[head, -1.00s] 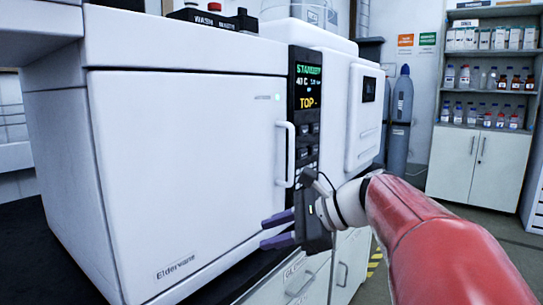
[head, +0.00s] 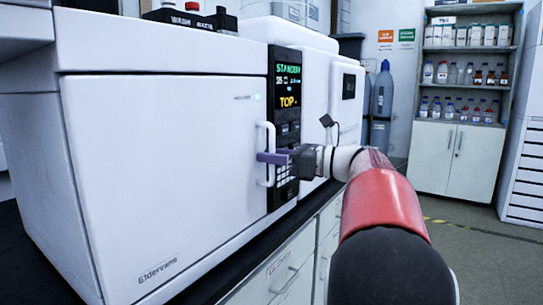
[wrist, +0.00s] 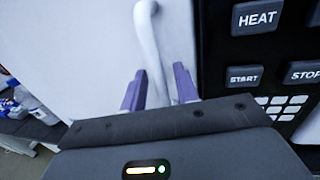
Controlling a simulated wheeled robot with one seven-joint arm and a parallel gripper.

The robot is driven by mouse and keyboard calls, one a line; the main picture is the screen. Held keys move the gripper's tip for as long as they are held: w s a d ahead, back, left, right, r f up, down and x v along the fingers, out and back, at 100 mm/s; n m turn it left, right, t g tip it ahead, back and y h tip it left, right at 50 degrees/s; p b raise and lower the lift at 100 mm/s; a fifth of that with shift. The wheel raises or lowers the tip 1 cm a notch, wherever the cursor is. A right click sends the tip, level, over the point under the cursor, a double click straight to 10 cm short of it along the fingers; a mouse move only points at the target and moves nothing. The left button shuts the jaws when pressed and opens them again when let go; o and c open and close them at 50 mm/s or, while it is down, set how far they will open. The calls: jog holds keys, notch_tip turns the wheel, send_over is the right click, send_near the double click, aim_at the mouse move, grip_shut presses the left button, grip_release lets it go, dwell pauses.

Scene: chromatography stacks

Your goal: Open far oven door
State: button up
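The oven door (head: 165,180) is a large white front panel marked "Eldervane", and it is shut. Its white vertical bar handle (head: 265,140) is at the door's right edge; the handle also shows in the wrist view (wrist: 150,40). My gripper (head: 272,158) is at the lower half of the handle. In the wrist view its two purple fingers (wrist: 160,92) stand apart, one on each side of the handle bar. A clear gap shows between them. Whether either finger touches the bar cannot be told.
A black control panel (head: 285,120) with a lit display and buttons lies just right of the handle. A second white instrument (head: 345,100) stands farther back. Drawers (head: 285,270) lie below the black bench edge. Open floor (head: 470,240) is at the right.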

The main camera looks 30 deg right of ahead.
jog(key=shift+w+a, duration=0.15)
jog(key=shift+c, duration=0.4)
grip_shut()
